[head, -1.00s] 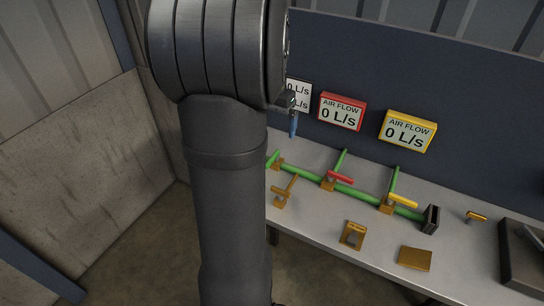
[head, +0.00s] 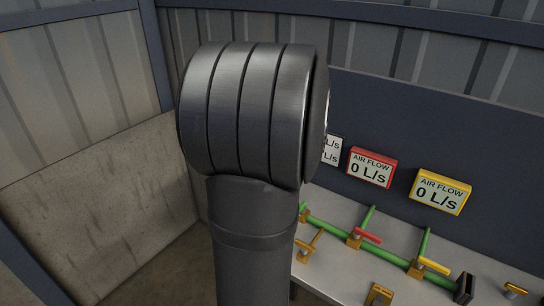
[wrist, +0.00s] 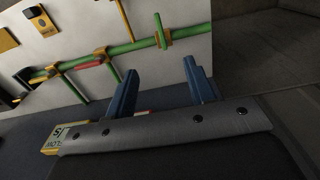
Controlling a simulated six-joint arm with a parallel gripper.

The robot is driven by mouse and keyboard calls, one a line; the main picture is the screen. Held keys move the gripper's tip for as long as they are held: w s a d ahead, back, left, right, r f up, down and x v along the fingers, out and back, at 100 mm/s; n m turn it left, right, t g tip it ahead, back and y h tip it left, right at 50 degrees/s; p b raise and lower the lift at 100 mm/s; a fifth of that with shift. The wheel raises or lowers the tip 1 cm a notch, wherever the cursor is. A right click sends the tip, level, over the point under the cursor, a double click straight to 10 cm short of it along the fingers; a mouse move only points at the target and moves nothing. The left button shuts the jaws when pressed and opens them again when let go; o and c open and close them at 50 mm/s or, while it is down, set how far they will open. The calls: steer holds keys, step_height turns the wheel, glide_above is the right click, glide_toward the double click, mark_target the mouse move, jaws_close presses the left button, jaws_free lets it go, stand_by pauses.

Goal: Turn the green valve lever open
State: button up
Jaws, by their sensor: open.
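The green valve lever (wrist: 159,28) stands across the green pipe (wrist: 125,48) near its brass fitting in the wrist view. In the head view the green lever (head: 302,208) shows just at the right edge of my arm link, partly hidden. My gripper (wrist: 162,68) is open, with two blue fingers and nothing between them. In the wrist view its fingertips lie below the lever, apart from it. In the head view my gripper is hidden behind my arm.
A red lever (head: 368,236) and a yellow lever (head: 434,266) sit farther right along the pipe. A red display (head: 371,168) and a yellow display (head: 440,192) both read 0 L/s. Brass pieces lie on the grey table (head: 340,272). A dark panel stands behind.

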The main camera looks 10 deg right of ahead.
steer(key=shift+f, duration=0.4)
steer(key=shift+c, duration=1.4)
step_height(320, 180, down, 16)
steer(key=shift+f, duration=0.25)
jaws_close()
